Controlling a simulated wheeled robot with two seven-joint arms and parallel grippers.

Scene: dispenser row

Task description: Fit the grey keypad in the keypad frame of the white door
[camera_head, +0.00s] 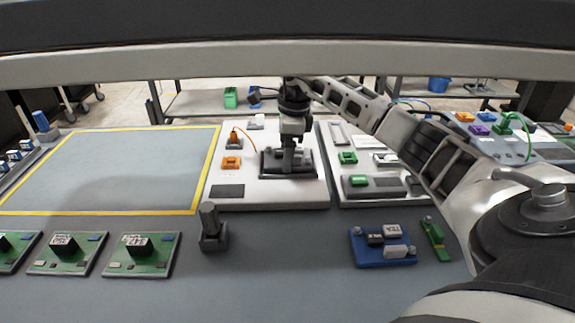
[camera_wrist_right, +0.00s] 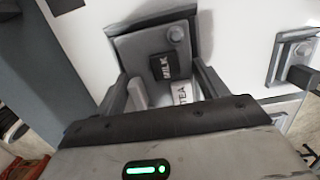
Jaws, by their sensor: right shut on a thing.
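The grey keypad (camera_wrist_right: 130,50) is between the fingers of my right gripper (camera_wrist_right: 160,92) in the right wrist view. It has a round knob, a black MILK button and a white TEA button. In the head view my right gripper (camera_head: 287,168) points down, shut on the keypad, over a dark rectangular area on the white door (camera_head: 250,192) at the middle. The gripper hides much of the keypad and the keypad frame there. I cannot tell whether the keypad is seated or just above the frame. My left gripper is not in view.
Orange parts (camera_head: 231,162) sit left of the gripper on the door. A second white panel (camera_head: 345,197) with green parts lies to the right. A blue keypad (camera_head: 368,255), a dark post block (camera_head: 212,238) and green boards (camera_head: 140,262) lie in front. A yellow-edged area (camera_head: 120,170) is clear.

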